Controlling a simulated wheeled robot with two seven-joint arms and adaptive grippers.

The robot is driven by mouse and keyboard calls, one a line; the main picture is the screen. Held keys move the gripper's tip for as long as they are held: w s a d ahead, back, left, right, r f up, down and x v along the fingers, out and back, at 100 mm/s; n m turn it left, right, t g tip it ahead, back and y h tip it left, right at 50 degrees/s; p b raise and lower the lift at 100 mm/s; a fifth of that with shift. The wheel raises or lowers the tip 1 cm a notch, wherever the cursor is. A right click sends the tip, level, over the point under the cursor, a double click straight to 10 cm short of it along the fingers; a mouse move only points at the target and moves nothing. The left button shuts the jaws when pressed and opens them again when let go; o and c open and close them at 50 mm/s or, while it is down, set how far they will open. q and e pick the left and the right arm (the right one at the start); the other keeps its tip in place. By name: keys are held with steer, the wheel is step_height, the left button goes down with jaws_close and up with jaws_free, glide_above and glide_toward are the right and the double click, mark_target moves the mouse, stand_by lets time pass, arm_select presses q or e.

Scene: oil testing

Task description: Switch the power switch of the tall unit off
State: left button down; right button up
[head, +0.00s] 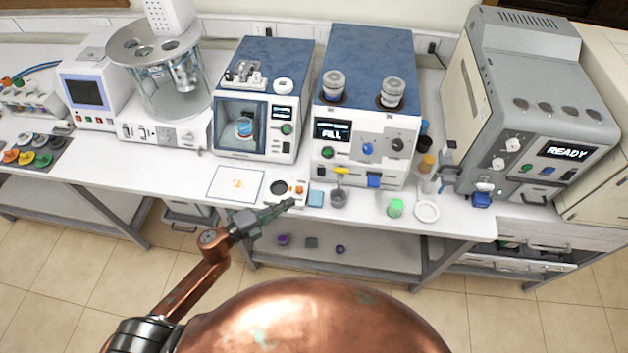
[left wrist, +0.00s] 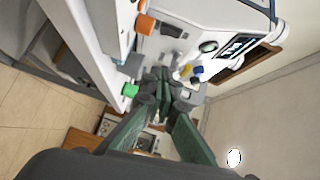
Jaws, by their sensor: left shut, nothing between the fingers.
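The tall unit seems to be the blue-topped white one whose display reads FILL (head: 372,125); a grey unit with a READY display (head: 520,110) is also tall. On the FILL unit's front, a green button (head: 327,152) sits below the display, with a small dark switch (head: 320,170) lower down. That switch also shows in the left wrist view (left wrist: 172,30); its setting is too small to tell. My left gripper (head: 289,205) is shut and empty, at the table's front edge, apart from the unit and down-left of the switch. My right gripper is out of view.
A yellow-handled tap (head: 340,171) above a grey cup (head: 339,198) and a blue tap (head: 373,181) are at the unit's lower front. A green beaker (head: 395,208), a white dish (head: 427,211) and a blue pad (head: 316,198) lie on the table before it.

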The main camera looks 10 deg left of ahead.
arm_select(q)
steer(key=p, duration=0.2)
glide_toward(324, 175)
steer(key=d, duration=0.4)
steer(key=shift+w+d, duration=0.15)
steer(key=shift+w, duration=0.25)
steer(key=shift+w+f, duration=0.25)
steer(key=shift+w, duration=1.5)
steer(key=shift+f, duration=0.1)
